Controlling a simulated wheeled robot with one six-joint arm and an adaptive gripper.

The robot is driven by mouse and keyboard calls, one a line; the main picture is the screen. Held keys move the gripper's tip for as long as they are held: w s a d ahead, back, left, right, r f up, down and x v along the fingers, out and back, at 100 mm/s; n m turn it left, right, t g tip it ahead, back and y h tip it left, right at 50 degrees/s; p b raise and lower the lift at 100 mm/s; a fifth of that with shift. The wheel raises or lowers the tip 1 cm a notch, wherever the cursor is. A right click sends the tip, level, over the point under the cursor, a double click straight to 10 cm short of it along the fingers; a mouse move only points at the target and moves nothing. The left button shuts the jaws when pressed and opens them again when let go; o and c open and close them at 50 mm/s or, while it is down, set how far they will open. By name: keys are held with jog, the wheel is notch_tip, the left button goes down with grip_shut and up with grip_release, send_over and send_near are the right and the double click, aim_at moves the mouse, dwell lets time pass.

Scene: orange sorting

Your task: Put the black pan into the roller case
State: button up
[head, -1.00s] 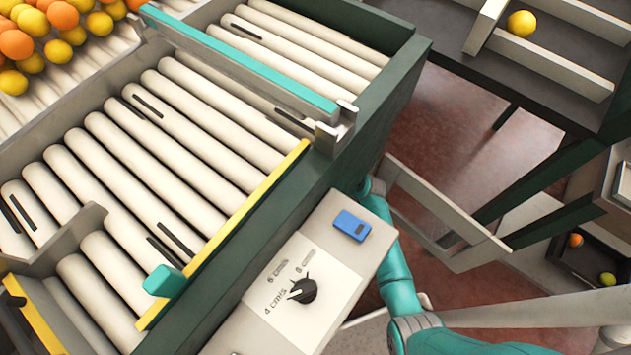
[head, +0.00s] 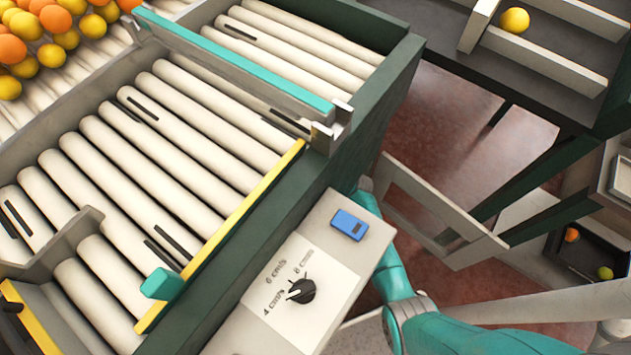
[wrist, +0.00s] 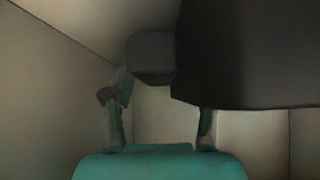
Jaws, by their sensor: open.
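A large black shape (wrist: 250,50), which looks like part of the black pan, fills the upper right of the wrist view. A dark block (wrist: 152,57) beside it may be the pan's handle, but I cannot tell. My gripper (wrist: 160,105) is open. Its left finger ends just below the dark block, and its right finger is partly hidden by the black shape. I cannot tell whether either finger touches them. I cannot make out the roller case for certain.
Pale walls (wrist: 50,90) surround my gripper closely. The head view shows a roller sorter (head: 150,150) with oranges and lemons (head: 45,40) and a control panel (head: 310,270). A bin (head: 580,255) with two fruits stands at the right.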

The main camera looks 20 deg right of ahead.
jog(key=v, duration=1.2)
jog(key=s+a+r+m+t+h, duration=0.1)
jog(key=s+m+t+h, duration=0.15)
jog(key=s, duration=0.85)
jog(key=s+a+r+m+t+h, duration=0.1)
jog(key=s+a+r+m+h, duration=0.15)
jog(key=s, duration=0.95)
jog(key=s+r+m+t, duration=0.1)
jog(key=s+r+t, duration=0.1)
jog(key=s+r, duration=0.5)
jog(key=s+r+t, duration=0.2)
jog(key=s+r, duration=0.5)
jog(key=r, duration=0.9)
jog(key=shift+s+m, duration=0.35)
jog(key=shift+m, duration=0.05)
jog(key=shift+r, duration=0.1)
